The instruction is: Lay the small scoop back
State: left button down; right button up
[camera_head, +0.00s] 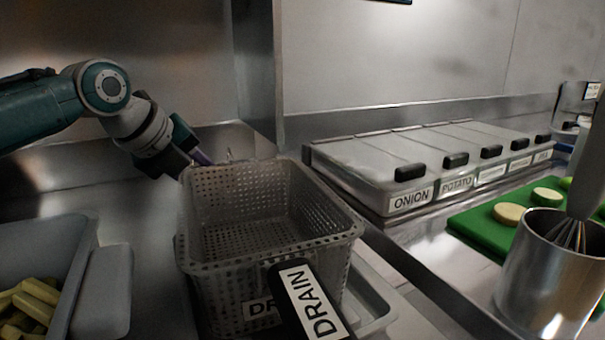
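I cannot make out a small scoop for certain. My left gripper (194,158) reaches in from the left and points down behind the far left rim of the perforated metal basket (265,246). A small purple piece (202,158) shows at its fingers; I cannot tell whether it is a handle or part of something else. Thin metal bits (229,154) show just right of it. The fingertips are mostly hidden, so their opening does not show. My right gripper is not in view.
The basket, with a black DRAIN handle (305,300), stands in a light tray (372,318). A grey bin (85,245) of cut pieces is at left. Lidded containers (385,165), labelled ONION and POTATO among others, stand behind. At right are a green board (470,228) and a metal pot (540,285) with a whisk (568,236).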

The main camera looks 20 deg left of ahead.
pick_arm(q)
jog(key=shift+f, duration=0.35)
dwell(0.5)
jog(key=c, duration=0.5)
grip_release()
jog(key=shift+c, duration=0.2)
